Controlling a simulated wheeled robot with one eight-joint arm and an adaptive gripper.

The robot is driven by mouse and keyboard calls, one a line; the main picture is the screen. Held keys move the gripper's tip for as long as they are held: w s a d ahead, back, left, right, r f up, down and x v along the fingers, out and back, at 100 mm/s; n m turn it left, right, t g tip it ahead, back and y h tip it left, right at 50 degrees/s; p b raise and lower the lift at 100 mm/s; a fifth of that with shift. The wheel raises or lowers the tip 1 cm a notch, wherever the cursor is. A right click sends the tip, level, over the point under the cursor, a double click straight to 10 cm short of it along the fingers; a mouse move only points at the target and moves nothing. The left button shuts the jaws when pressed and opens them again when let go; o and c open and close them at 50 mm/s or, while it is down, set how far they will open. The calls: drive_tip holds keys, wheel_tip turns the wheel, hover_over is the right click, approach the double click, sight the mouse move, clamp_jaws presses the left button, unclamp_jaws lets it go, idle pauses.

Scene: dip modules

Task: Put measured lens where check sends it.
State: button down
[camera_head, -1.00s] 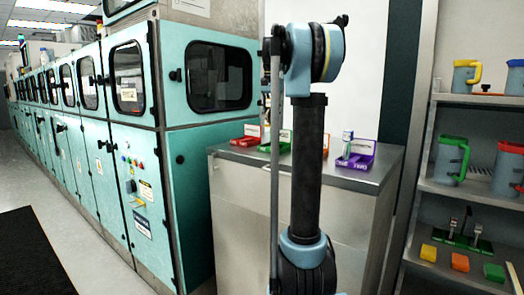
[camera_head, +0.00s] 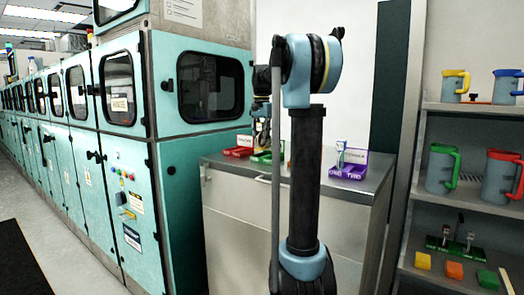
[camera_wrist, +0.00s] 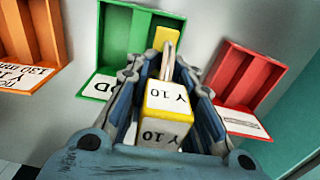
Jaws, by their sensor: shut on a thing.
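My gripper (camera_wrist: 165,100) is shut on a small yellow and white block (camera_wrist: 162,125) marked "Y 10", seen in the wrist view. A thin metal loop and a yellow piece show just beyond the block; I cannot tell whether they belong to it. The fingers point towards a green tray (camera_wrist: 122,50), with an orange tray (camera_wrist: 40,32) to its left and a red tray (camera_wrist: 248,78) to its right. White labels lie at the trays; the orange one's includes "Y 10". In the head view my gripper (camera_head: 262,130) hangs over the counter near the red and green trays, its load not clear.
A purple tray (camera_head: 350,170) with a small upright device stands at the right of the metal counter (camera_head: 235,185). Teal cabinets (camera_head: 195,180) border the counter at left. Shelves (camera_head: 465,195) at right hold mugs and coloured blocks. My arm hides the counter's middle.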

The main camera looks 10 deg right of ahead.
sight(262, 147)
drive_tip(key=shift+f, duration=2.05)
drive_tip(key=c, duration=1.4)
unclamp_jaws()
wheel_tip(262, 147, up, 12)
drive_tip(key=shift+r, duration=0.1)
drive_tip(key=shift+s, duration=0.1)
